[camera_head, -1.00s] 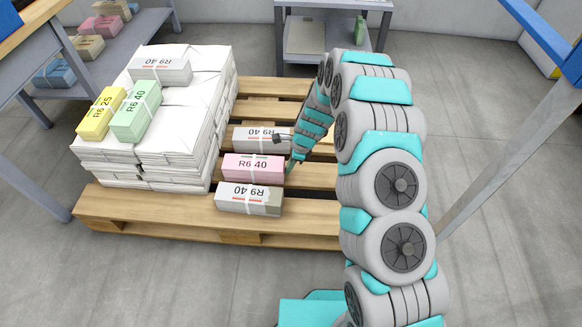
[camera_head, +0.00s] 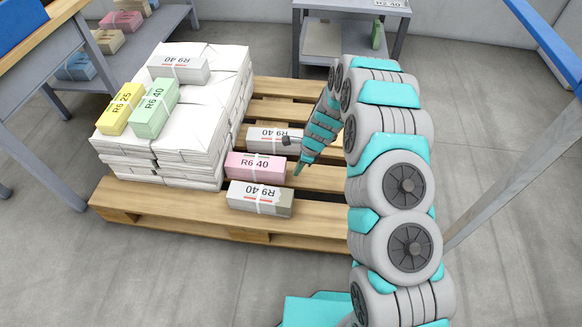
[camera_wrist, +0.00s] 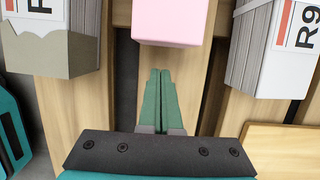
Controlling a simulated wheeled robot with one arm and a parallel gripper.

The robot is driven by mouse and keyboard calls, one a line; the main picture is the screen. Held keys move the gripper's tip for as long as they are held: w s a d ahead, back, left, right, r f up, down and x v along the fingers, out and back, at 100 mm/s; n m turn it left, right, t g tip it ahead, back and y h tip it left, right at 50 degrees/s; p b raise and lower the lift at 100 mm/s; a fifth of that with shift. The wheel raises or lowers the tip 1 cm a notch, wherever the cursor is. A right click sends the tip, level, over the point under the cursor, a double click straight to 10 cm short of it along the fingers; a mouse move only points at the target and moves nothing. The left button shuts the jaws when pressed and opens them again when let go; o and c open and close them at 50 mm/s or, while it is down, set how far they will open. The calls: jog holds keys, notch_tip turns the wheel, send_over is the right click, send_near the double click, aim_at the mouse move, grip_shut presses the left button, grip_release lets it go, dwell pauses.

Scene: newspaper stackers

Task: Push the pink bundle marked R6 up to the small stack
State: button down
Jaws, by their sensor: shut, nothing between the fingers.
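The pink bundle marked R6 40 (camera_head: 255,166) lies flat on the wooden pallet. Its left end is right by the lower right side of the white paper stack (camera_head: 190,150); I cannot tell whether they touch. My gripper (camera_head: 299,171) is low over the pallet, just right of the pink bundle's right end. In the wrist view my gripper (camera_wrist: 160,72) has its green fingers together with nothing between them. The tips point at the end of the pink bundle (camera_wrist: 170,22), with a small gap of bare wood between.
Grey R9 40 bundles lie on either side of the pink one, one nearer (camera_head: 260,198) and one farther (camera_head: 268,139). Yellow (camera_head: 120,108), green (camera_head: 154,108) and grey (camera_head: 178,67) bundles lie on the white stack. Pallet slats right of my gripper are bare.

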jog(key=d+v, duration=0.1)
jog(key=v, duration=0.9)
jog(key=shift+d, duration=0.1)
jog(key=s+d+r+n+g+h+p, duration=0.1)
jog(key=s+d+r+n, duration=0.3)
jog(key=s+r, duration=0.5)
jog(key=s+d+r+n, duration=0.2)
jog(key=s+r+n, duration=0.4)
jog(key=r, duration=0.5)
jog(key=s+d+r+n, duration=0.2)
jog(key=s+d+r, duration=0.1)
jog(key=s, duration=0.5)
jog(key=s+d+r+n+h+p, duration=0.1)
jog(key=s+d+r+n, duration=0.2)
jog(key=s, duration=0.6)
jog(key=s+d+r+n+g+h, duration=0.1)
jog(key=s+d+r+n, duration=0.1)
jog(key=s, duration=0.6)
jog(key=shift+s+d+r+n, duration=0.4)
jog(key=shift+d+n, duration=0.05)
jog(key=shift+n, duration=0.25)
